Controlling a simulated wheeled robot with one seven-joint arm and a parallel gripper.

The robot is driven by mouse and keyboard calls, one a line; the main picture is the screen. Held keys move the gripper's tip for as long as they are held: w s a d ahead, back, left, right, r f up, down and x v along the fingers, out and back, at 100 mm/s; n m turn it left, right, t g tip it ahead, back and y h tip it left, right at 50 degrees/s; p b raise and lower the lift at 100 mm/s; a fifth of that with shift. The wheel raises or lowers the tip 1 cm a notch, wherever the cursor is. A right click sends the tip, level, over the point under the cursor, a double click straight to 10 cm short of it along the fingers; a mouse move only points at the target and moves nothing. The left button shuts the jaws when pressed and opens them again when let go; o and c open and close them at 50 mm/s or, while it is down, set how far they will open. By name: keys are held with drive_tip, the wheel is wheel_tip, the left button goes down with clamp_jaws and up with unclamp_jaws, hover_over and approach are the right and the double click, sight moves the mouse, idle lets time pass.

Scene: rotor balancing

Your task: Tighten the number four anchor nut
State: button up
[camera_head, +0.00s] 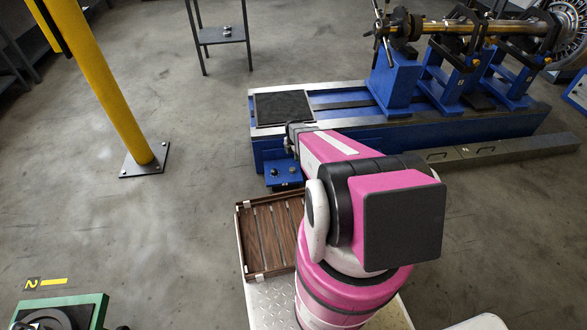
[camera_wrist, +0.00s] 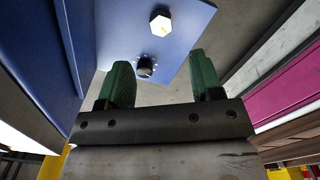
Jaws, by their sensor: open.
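A blue anchor foot (camera_head: 284,176) juts from the near side of the blue machine bed, with small fasteners on top. I cannot read which is number four. My gripper (camera_wrist: 160,62) is open, its two green fingers apart. The dark fastener appears between the fingers; no contact shows. The bright nut lies beyond the fingertips. In the head view my arm hides the fingers.
The blue machine bed (camera_head: 350,134) with a dark pad (camera_head: 283,107) and rotor supports extends right. A wooden slatted tray (camera_head: 271,238) is beside my arm. A yellow post (camera_head: 105,85) stands left. Open grey floor (camera_head: 180,230) lies between.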

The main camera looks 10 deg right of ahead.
sight(294, 168)
wheel_tip(294, 168, down, 10)
drive_tip(key=shift+f, duration=0.2)
drive_tip(key=c, duration=0.9)
